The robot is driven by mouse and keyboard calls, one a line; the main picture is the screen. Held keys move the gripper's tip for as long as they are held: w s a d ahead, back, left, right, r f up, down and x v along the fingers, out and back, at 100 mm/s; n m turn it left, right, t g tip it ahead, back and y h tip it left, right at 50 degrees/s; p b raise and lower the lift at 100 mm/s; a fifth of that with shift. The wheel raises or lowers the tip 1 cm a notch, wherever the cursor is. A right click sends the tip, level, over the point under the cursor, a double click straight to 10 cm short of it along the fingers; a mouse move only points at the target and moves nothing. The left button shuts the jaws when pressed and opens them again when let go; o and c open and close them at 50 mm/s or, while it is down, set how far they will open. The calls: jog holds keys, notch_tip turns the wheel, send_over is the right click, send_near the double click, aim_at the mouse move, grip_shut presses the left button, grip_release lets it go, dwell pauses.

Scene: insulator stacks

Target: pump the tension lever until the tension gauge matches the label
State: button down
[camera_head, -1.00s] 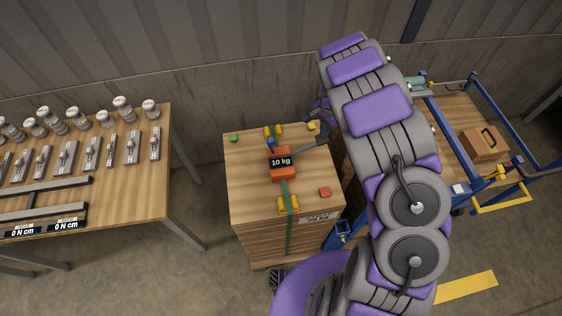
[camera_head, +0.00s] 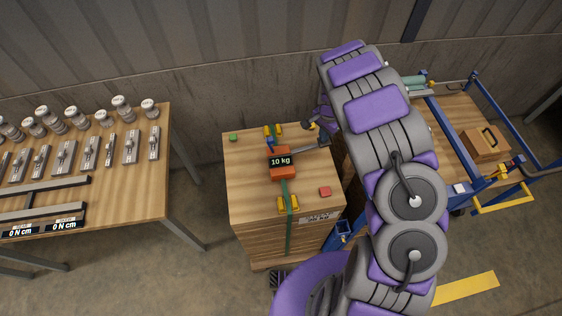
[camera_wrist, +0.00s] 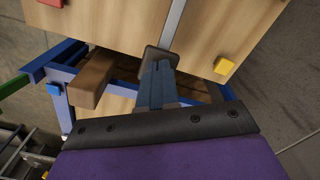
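A wooden crate (camera_head: 255,195) stands at the centre of the head view. On its top sits an orange tension device (camera_head: 283,171) whose gauge (camera_head: 281,161) reads 10 kg. A green strap (camera_head: 289,236) runs from it over the crate's front. The grey tension lever (camera_head: 311,148) points right from the device; its bar (camera_wrist: 174,22) and dark grip (camera_wrist: 160,60) show in the wrist view. My gripper (camera_wrist: 157,78) has its fingers close together at this grip and appears shut on it. The crate's front label (camera_head: 319,216) is too small to read.
A table with insulators and metal parts (camera_head: 130,146) stands at the left. A blue-framed cart (camera_head: 450,130) with a wooden box (camera_head: 484,144) is at the right. Small coloured blocks, such as a red one (camera_head: 325,191), sit at the crate's corners.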

jog(key=shift+f, duration=0.9)
jog(key=shift+a+r, duration=0.1)
jog(key=shift+r, duration=1.5)
jog(key=shift+r+p, duration=0.3)
jog(key=shift+r, duration=0.95)
